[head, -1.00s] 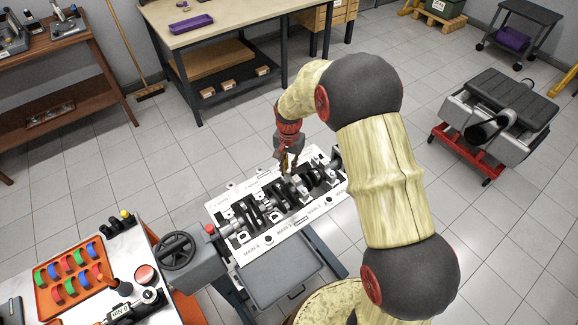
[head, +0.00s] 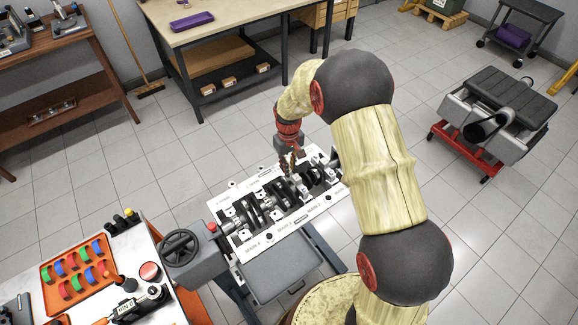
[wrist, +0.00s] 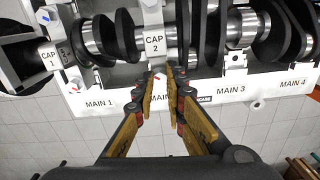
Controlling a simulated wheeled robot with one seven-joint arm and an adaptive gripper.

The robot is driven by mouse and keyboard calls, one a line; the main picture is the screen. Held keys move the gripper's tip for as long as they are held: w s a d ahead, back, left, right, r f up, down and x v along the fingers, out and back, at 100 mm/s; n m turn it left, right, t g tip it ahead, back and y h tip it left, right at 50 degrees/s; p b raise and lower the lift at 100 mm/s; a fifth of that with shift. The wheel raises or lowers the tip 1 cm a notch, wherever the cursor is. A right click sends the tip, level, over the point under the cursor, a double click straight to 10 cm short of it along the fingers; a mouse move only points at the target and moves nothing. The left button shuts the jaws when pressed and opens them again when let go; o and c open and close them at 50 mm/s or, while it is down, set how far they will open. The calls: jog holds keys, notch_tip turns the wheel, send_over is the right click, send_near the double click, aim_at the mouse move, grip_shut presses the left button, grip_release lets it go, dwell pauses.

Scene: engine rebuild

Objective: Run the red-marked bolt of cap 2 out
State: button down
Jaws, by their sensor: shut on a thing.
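Cap 2 (wrist: 155,44) is a white-labelled main cap over the crankshaft, in the upper middle of the wrist view. A blue-marked bolt (wrist: 157,15) shows at its far end. My gripper (wrist: 160,73) is at the near end of cap 2, its fingers close together on a bolt there. The fingertips mostly hide that bolt and its mark. In the head view my gripper (head: 289,172) points down over the far side of the engine block (head: 240,251).
Cap 1 (wrist: 48,57) stands to the left, with a blue-marked bolt and a red-marked bolt. Crankshaft webs (wrist: 125,35) flank cap 2 closely. A handwheel (head: 180,247) and an orange tray of coloured shells (head: 48,293) are at the lower left.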

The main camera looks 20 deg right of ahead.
jog(key=shift+s+f+n, duration=0.35)
jog(key=shift+n, duration=0.45)
jog(key=shift+s+f+n, duration=0.1)
jog(key=shift+n, duration=0.2)
dwell(0.9)
jog(key=c, duration=2.2)
grip_release()
jog(key=o, duration=0.4)
jog(key=shift+w+r, duration=0.25)
jog(key=shift+w, duration=0.1)
notch_tip(320, 180, up, 12)
jog(key=shift+w, duration=0.15)
jog(key=shift+p, duration=0.3)
